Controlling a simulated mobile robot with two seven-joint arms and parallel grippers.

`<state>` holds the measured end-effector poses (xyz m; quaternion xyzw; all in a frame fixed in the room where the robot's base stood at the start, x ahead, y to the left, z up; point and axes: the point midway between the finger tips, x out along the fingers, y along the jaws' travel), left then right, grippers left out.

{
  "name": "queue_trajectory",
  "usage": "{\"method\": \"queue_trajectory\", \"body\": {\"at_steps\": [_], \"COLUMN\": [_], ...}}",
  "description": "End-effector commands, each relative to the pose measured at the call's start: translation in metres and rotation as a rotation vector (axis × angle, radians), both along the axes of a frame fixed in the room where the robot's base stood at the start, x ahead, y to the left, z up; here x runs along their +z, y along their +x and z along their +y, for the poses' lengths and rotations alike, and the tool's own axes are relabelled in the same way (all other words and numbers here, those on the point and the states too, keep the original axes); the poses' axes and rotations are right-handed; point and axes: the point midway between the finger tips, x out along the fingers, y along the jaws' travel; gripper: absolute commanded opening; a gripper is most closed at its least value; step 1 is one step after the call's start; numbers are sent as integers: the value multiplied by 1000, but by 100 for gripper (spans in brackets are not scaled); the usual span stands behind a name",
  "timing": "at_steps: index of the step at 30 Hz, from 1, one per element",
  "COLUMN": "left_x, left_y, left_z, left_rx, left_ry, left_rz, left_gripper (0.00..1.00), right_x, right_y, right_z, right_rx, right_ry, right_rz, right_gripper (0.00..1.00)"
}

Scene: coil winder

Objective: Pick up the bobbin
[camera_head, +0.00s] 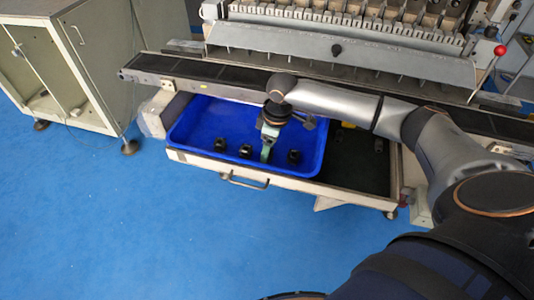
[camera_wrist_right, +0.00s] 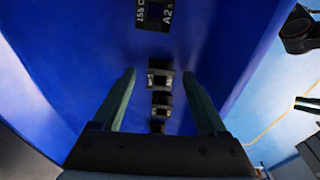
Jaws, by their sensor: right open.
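Several small black bobbins lie in a blue tray (camera_head: 200,113). In the head view, one bobbin (camera_head: 220,144) is at the left, another (camera_head: 245,151) is near the middle, and a third (camera_head: 294,157) is at the right. My right gripper (camera_head: 267,150) points down over the tray, between the middle and right bobbins in the picture. In the right wrist view its two green fingers (camera_wrist_right: 159,75) are apart and hold nothing. A bobbin (camera_wrist_right: 160,79) shows between the fingertips, with others in line nearer the palm. Another bobbin (camera_wrist_right: 155,15), with white lettering, lies beyond.
The tray sits in a pulled-out drawer (camera_head: 230,174) with a front handle. Right of the tray is a dark drawer area (camera_head: 355,172) with small dark items. The winder's long rail (camera_head: 210,70) runs behind. A cabinet (camera_head: 80,60) stands left; blue floor is clear in front.

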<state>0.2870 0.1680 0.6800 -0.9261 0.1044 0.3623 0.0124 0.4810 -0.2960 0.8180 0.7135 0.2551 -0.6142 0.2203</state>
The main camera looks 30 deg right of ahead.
Motion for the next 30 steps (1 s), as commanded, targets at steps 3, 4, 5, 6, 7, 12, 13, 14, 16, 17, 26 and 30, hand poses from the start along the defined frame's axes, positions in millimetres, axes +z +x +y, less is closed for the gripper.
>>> {"method": "queue_trajectory", "body": {"at_steps": [3, 4, 5, 6, 7, 12, 13, 14, 16, 17, 26, 30], "left_x": [0, 0, 0, 0, 0, 0, 0, 0, 0, 0, 1, 1], "left_y": [0, 0, 0, 0, 0, 0, 0, 0, 0, 0, 0, 0], "left_z": [0, 0, 0, 0, 0, 0, 0, 0, 0, 0, 0, 0], "left_rx": [0, 0, 0, 0, 0, 0, 0, 0, 0, 0, 0, 0], "left_ry": [0, 0, 0, 0, 0, 0, 0, 0, 0, 0, 0, 0], "left_rz": [-1, -1, -1, -1, -1, -1, -1, -1, -1, -1, -1, -1], "left_gripper": [50, 50, 50, 50, 50, 50, 50, 50, 50, 50, 50, 50], "right_x": [0, 0, 0, 1, 1, 1, 1, 1, 1, 1, 1, 1], "right_y": [0, 0, 0, 0, 0, 0, 0, 0, 0, 0, 0, 0], "right_z": [0, 0, 0, 0, 0, 0, 0, 0, 0, 0, 0, 0], "right_rx": [0, 0, 0, 0, 0, 0, 0, 0, 0, 0, 0, 0], "right_ry": [0, 0, 0, 1, 1, 1, 1, 1, 1, 1, 1, 1], "right_rz": [0, 0, 0, -1, -1, -1, -1, -1, -1, -1, -1, -1], "right_gripper": [67, 64, 60, 56, 52, 33, 30, 27, 19, 15, 0, 0]}}
